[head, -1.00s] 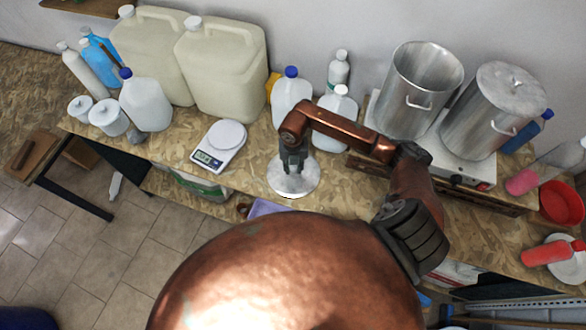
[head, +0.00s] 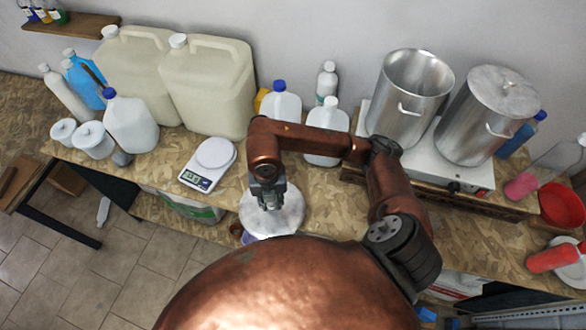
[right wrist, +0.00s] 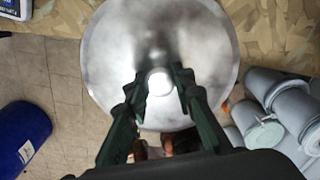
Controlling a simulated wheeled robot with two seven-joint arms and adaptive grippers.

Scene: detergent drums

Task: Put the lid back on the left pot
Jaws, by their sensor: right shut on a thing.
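The left pot (head: 408,95) is a tall steel pot with no lid, standing on the white hot plate (head: 440,160). A round metal lid (head: 290,215) hangs under my right gripper (head: 268,197) near the bench's front edge. In the right wrist view the gripper (right wrist: 158,85) is shut on the lid's pale knob, and the lid (right wrist: 110,60) lies broad beneath the fingers. The lid's underside is hidden. My left gripper is not in view.
The right pot (head: 487,115) has its lid on. White jugs (head: 325,132) stand left of the hot plate. A scale (head: 210,165) and large canisters (head: 210,85) are on the left. A red bowl (head: 562,204) is at the far right.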

